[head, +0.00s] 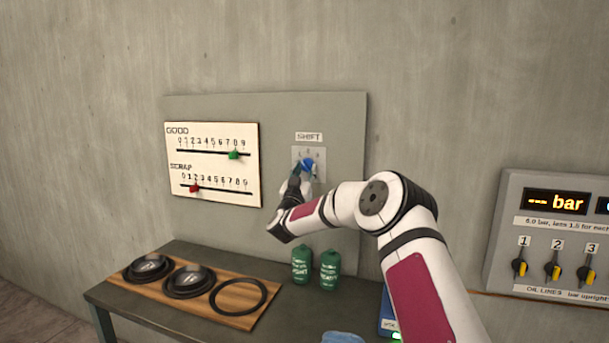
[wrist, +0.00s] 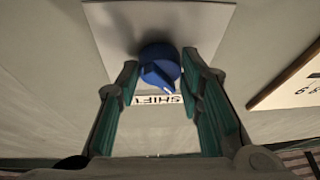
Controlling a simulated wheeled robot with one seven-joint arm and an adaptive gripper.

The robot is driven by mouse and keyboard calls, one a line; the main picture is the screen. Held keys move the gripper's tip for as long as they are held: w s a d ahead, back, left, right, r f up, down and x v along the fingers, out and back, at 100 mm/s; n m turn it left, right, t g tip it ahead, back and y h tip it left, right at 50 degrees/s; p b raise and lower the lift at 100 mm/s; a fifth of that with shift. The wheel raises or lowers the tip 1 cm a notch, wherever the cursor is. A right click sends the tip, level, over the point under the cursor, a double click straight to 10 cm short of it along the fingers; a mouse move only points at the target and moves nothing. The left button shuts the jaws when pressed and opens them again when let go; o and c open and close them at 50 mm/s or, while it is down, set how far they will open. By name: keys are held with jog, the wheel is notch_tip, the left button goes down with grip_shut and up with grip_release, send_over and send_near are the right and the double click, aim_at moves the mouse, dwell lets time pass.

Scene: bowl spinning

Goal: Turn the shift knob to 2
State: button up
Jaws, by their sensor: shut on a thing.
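The blue shift knob (head: 308,163) sits on a pale plate under the SHIFT label (head: 309,137) on the grey wall panel. My gripper (head: 303,169) reaches it from the front and below. In the wrist view the knob (wrist: 158,60) is between the two green-padded fingers of my gripper (wrist: 160,68), which is shut on it. There the SHIFT label (wrist: 157,100) lies below the knob, and a white pointer mark on the knob points down and right. The position numbers around the knob are too small or hidden to read.
Left of the knob is a white GOOD/SCRAP board (head: 213,165) with green and red sliders. Below, a dark table (head: 180,252) holds black bowls (head: 188,281), a black ring (head: 238,297) and two green canisters (head: 302,265). An oil-line panel (head: 560,235) is at right.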

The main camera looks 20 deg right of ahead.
jog(key=m, duration=0.1)
jog(key=m+g+h+b, duration=0.1)
jog(key=m, duration=0.1)
jog(key=m+h+b, duration=0.1)
jog(key=shift+w+a+f, duration=0.1)
jog(key=shift+w+a, duration=0.1)
jog(key=shift+w, duration=0.05)
jog(key=m+g+h+b, duration=0.1)
jog(key=m+b, duration=0.1)
jog(key=m, duration=0.1)
jog(key=m+g+h+b, duration=0.1)
jog(key=m+g+b, duration=0.1)
jog(key=m, duration=0.1)
jog(key=shift+a, duration=0.1)
jog(key=shift+m+g, duration=0.3)
jog(key=shift+m, duration=0.2)
jog(key=o, duration=1.2)
jog(key=shift+c, duration=0.2)
jog(key=v, duration=1.2)
